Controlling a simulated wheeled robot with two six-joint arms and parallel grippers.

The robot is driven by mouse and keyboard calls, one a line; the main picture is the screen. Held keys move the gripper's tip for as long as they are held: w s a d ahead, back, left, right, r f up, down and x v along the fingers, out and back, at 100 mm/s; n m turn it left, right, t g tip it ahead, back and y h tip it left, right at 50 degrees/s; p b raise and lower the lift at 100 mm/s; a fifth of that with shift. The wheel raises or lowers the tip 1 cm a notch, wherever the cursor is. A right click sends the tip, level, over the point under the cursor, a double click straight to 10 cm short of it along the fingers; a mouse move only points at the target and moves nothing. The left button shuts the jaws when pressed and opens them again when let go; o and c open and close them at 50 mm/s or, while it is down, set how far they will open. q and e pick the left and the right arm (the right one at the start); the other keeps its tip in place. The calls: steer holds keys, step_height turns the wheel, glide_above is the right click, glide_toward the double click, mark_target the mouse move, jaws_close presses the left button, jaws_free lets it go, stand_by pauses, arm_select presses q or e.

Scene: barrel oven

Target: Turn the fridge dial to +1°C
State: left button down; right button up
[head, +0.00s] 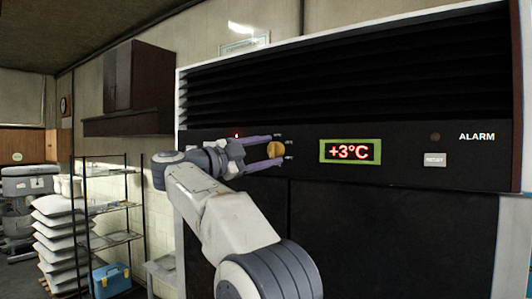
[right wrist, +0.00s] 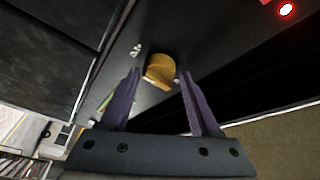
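The yellow-brown round dial (head: 277,149) is on the dark fridge panel, left of the display (head: 350,151), which reads +3°C in red inside a green frame. My right gripper (head: 271,151) is at the dial, with its two purple fingers on either side of it. In the right wrist view, the dial (right wrist: 160,71) sits between the fingertips of the gripper (right wrist: 160,76), with a narrow gap on each side. The gripper looks open and empty. The dial's pointer or markings cannot be made out. My left gripper is not in view.
The panel has a grey button (head: 435,160) and an ALARM label (head: 476,137) at the right. A small red light (head: 236,135) glows above my right wrist. Black louvres (head: 350,80) run above the panel. A wire rack (head: 112,205) and stacked sacks (head: 58,235) stand left.

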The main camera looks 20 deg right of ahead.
steer(key=shift+o, duration=0.4)
steer(key=shift+a+f, duration=0.15)
steer(key=shift+a, duration=0.05)
steer(key=b+v, duration=0.1)
steer(key=v, duration=0.9)
steer(key=shift+s, duration=0.1)
steer(key=shift+a, duration=0.15)
